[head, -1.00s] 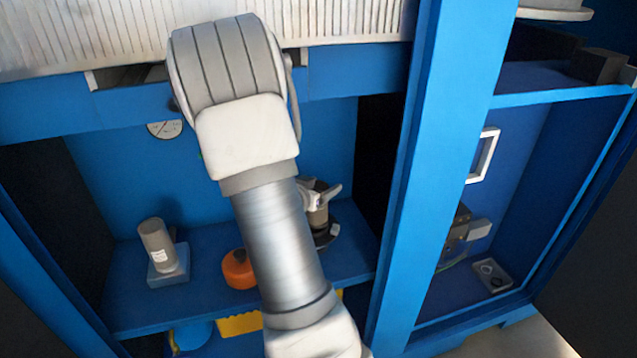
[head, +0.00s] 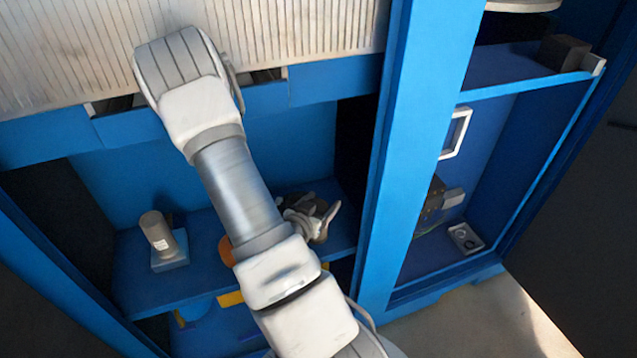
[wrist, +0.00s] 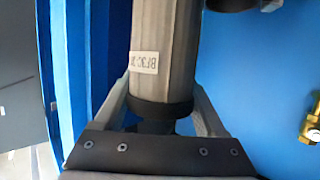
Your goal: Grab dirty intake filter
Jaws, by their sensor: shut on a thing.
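My gripper (wrist: 162,108) is shut on a grey ribbed cylinder, the intake filter (wrist: 172,45), near its dark end ring. The filter has a white label with dark lettering and runs up out of the wrist view. In the head view my gripper (head: 318,218) is above the right part of the blue shelf, partly hidden by my arm; I cannot make out the filter clearly there. Another grey cylinder (head: 157,232) with a white label stands on a blue block at the left of the shelf.
An orange round object (head: 227,250) sits on the shelf, partly behind my arm. A blue upright post (head: 418,150) closes the bay on the right. A ribbed white panel (head: 300,35) hangs above. A brass fitting (wrist: 311,120) shows at the right of the wrist view.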

